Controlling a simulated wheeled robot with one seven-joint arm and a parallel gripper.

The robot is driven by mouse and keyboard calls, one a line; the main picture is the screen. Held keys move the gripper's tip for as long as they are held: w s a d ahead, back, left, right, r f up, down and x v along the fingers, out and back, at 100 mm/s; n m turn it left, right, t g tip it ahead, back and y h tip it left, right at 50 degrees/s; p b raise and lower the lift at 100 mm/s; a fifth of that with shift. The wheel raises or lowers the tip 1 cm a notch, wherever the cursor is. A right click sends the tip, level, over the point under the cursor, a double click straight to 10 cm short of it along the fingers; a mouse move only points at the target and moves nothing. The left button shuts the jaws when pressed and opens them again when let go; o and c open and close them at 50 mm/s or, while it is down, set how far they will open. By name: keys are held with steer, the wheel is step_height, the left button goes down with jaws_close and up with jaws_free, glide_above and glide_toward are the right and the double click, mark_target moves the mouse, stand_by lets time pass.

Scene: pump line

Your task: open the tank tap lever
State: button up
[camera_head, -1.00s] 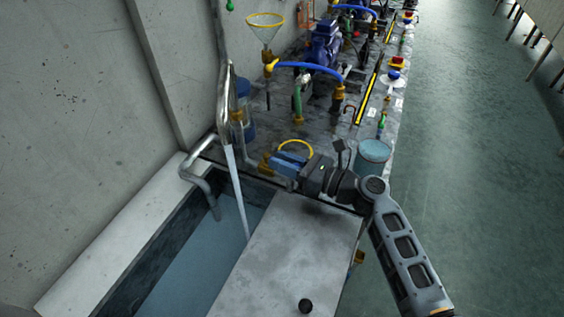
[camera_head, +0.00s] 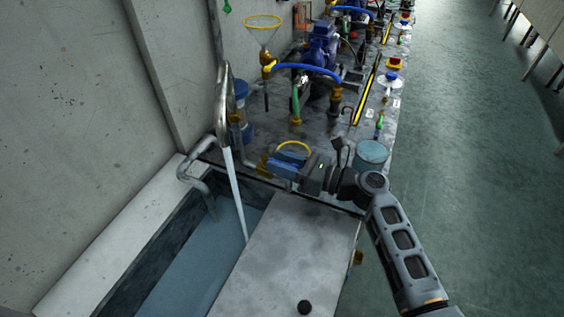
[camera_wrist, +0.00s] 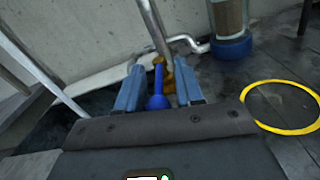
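The blue tap lever (camera_wrist: 157,90) shows in the wrist view between my two light blue fingers, with a gap on each side. Its rounded end points towards the gripper. The brass tap body (camera_wrist: 168,78) is just behind it, on a grey pipe. In the head view the brass tap (camera_head: 263,163) is at the left of my gripper (camera_head: 280,164), and the lever cannot be told apart from the blue fingers there. My gripper (camera_wrist: 158,84) is open and holds nothing.
A water tank (camera_head: 185,268) lies in front, with a stream falling into it from a bent pipe (camera_head: 222,100). A yellow ring (camera_wrist: 282,107) is right of the gripper. A blue-grey cup (camera_head: 371,153) stands right of my wrist. A blue-based cylinder (camera_wrist: 231,45) stands behind.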

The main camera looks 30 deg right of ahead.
steer(key=shift+b+v, duration=0.5)
steer(key=shift+v, duration=3.4)
